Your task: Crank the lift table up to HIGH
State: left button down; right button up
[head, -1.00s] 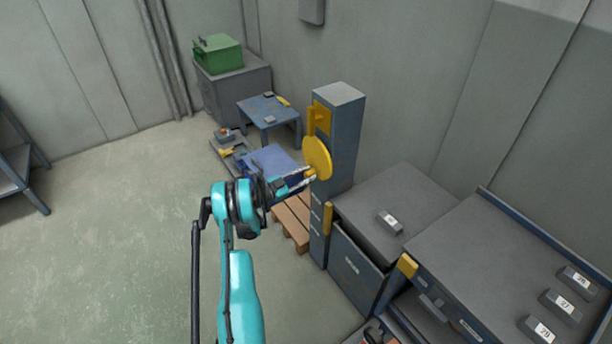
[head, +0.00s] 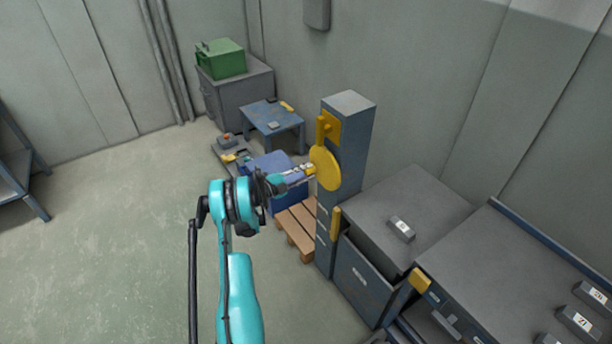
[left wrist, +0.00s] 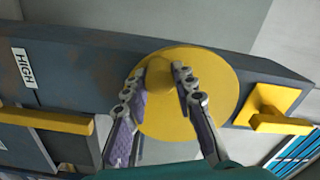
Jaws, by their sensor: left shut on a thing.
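A round yellow crank disc (head: 326,170) sits on the side of a tall blue-grey column (head: 350,115). My left gripper (head: 309,171) is at the disc's left side. In the left wrist view, my left gripper's fingers (left wrist: 160,78) are shut on a yellow knob (left wrist: 160,75) on the face of the disc (left wrist: 215,85). A white HIGH label (left wrist: 24,68) is on the column at the left, with a yellow bar (left wrist: 45,121) near it. A yellow bar (head: 335,223) also shows low on the column in the head view. My right gripper is out of view.
A yellow latch-like handle (head: 322,128) is above the disc. Grey-topped cabinets (head: 440,205) stand to the right with numbered blocks. A wooden pallet (head: 297,228), a blue box (head: 285,195) and a small blue table (head: 272,118) lie behind.

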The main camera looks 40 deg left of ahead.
pick_arm(q)
jog(key=shift+w+a+r+m, duration=0.1)
jog(key=shift+a+r+m, duration=0.3)
jog(key=shift+m, duration=0.3)
jog(key=shift+d, duration=0.1)
jog(key=c, duration=1.2)
grip_release()
jog(key=v, duration=1.2)
